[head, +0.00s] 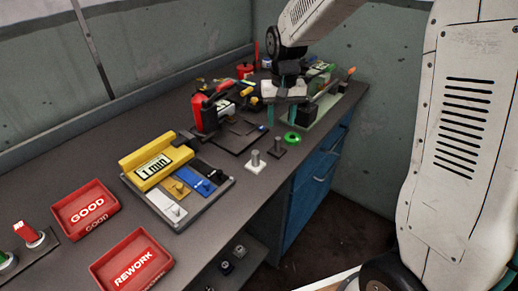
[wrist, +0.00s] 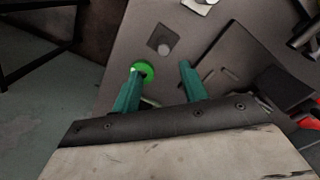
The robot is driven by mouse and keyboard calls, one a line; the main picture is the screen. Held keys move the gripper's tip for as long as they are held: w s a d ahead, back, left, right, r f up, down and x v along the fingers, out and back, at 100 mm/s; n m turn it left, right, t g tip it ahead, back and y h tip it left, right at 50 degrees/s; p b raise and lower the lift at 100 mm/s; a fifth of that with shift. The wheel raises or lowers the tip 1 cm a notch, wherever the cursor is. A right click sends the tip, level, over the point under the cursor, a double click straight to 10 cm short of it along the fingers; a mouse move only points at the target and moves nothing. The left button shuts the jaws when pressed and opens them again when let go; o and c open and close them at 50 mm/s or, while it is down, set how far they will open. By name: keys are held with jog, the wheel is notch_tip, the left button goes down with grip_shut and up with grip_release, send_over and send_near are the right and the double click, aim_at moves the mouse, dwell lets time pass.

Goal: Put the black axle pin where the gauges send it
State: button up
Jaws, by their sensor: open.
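My gripper (head: 282,114) is open and empty above the far part of the bench. Its two teal fingers are apart in the wrist view (wrist: 160,70), and the left one overlaps a green ring (wrist: 143,70) lying on the bench. The ring (head: 292,138) is near the front edge. A grey peg on a dark square base (head: 278,149) stands beside it. A peg on a white base (head: 254,164) stands nearer. I cannot pick out the black axle pin with certainty.
Red trays marked GOOD (head: 86,208) and REWORK (head: 131,265) sit at the near left. Red and green switches (head: 30,235) are left of them. Small black items (head: 238,252) lie on a lower shelf.

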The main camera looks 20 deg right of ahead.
aim_at(278, 138)
jog(key=f, duration=0.5)
jog(key=a+f, duration=0.1)
jog(key=f, duration=0.1)
jog(key=shift+s+f, duration=0.35)
grip_shut()
